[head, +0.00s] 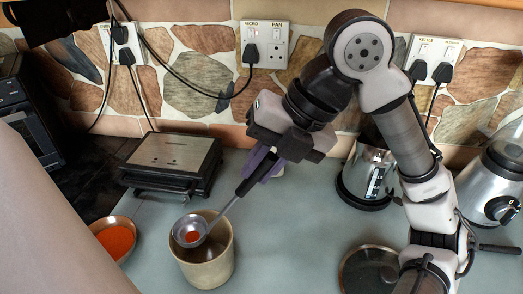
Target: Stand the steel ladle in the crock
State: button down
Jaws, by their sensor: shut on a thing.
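The steel ladle (190,230) hangs bowl-down and tilted, its handle sloping up to the right. A small orange-red patch shows in its bowl; I cannot tell if it is contents or a reflection. My gripper (262,165) is shut on the upper, dark part of the ladle's handle. The beige crock (207,268) stands upright on the counter below my gripper and to its left. The ladle's bowl overlaps the left part of the crock's mouth in the picture. I cannot tell whether it is above the rim or inside. The crock's inside is partly hidden by the ladle.
A metal bowl of orange-red stuff (113,240) sits left of the crock. A contact grill (172,163) stands behind. A kettle (370,172), a blender (492,188) and a round dark pan or lid (370,272) are to the right. The grey counter (295,235) right of the crock is clear.

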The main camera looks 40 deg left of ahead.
notch_tip(320, 180, down, 2)
jog(key=shift+f, duration=0.1)
notch_tip(320, 180, down, 8)
jog(key=b, duration=0.5)
dwell(0.3)
jog(key=c, duration=1.3)
grip_release()
jog(key=shift+o, duration=0.2)
jog(key=p+v, duration=0.5)
jog(key=v, duration=0.9)
jog(key=shift+s, duration=0.1)
